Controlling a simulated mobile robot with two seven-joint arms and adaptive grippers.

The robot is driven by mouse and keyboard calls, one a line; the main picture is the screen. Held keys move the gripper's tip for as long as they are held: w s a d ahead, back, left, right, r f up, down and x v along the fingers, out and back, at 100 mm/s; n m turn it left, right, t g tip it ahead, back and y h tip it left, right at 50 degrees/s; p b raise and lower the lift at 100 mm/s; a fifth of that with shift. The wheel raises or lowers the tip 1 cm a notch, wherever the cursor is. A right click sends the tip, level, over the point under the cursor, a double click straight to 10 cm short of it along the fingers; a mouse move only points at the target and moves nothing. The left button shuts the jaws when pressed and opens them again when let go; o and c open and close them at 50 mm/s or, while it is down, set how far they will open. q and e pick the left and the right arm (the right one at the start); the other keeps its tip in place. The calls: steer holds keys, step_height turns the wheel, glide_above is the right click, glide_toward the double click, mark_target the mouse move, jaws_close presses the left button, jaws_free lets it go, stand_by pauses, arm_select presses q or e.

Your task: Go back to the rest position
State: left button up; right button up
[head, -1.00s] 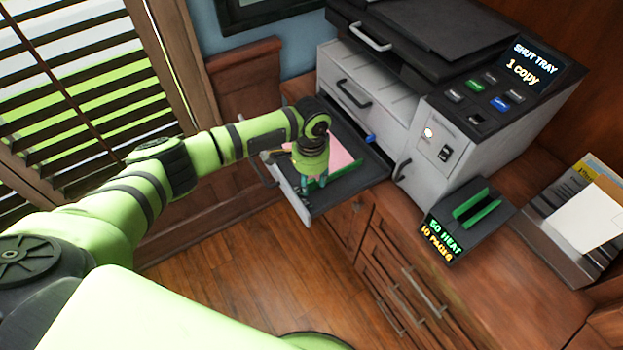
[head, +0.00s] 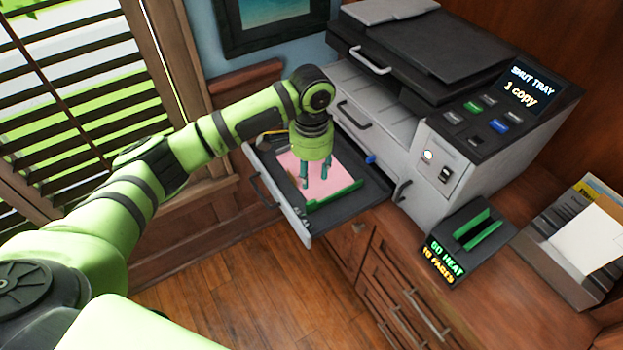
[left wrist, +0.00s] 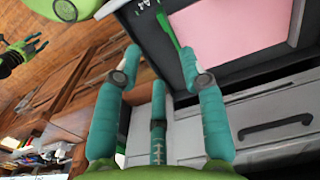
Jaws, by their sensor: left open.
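My left gripper (head: 316,176) is above the pulled-out paper tray of the printer, its teal fingers pointing down. The fingers are spread and nothing is between them in the left wrist view (left wrist: 165,85). Pink paper (head: 328,185) lies in the tray (head: 372,188), beside a green guide (head: 335,195). The pink paper also shows in the left wrist view (left wrist: 230,30). I cannot tell the exact gap between fingertips and paper. In the left wrist view, a hand with dark green fingers at the far left (left wrist: 22,52) seems to be my right gripper; its opening is unclear.
The printer (head: 410,105) stands on the wooden cabinet, its screen (head: 532,90) reading "SHUT TRAY, 1 copy". A black device with green slots (head: 470,232) and a document holder (head: 585,245) stand to the right. A shuttered window (head: 75,90) is at left. The floor below the tray is clear.

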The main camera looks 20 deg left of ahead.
arm_select(q)
steer(key=shift+r, duration=0.1)
stand_by(0.4)
steer(key=s+d+f+t+h, duration=0.2)
steer(key=s+d+f+h, duration=0.1)
steer(key=s+d+f, duration=0.7)
steer(key=s+a+n+t+y, duration=0.25)
steer(key=s+a+n, duration=0.35)
steer(key=s+a, duration=0.8)
steer(key=s+d+f+g, duration=0.1)
steer(key=s+f, duration=0.1)
steer(key=f, duration=0.9)
steer(key=s+d+f+g, duration=0.1)
steer(key=f, duration=1.1)
steer(key=s+a+f+g, duration=0.1)
steer(key=s+a+f, duration=0.2)
steer(key=s+f, duration=1.1)
steer(key=shift+s+m, duration=0.4)
steer(key=shift+s, duration=0.65)
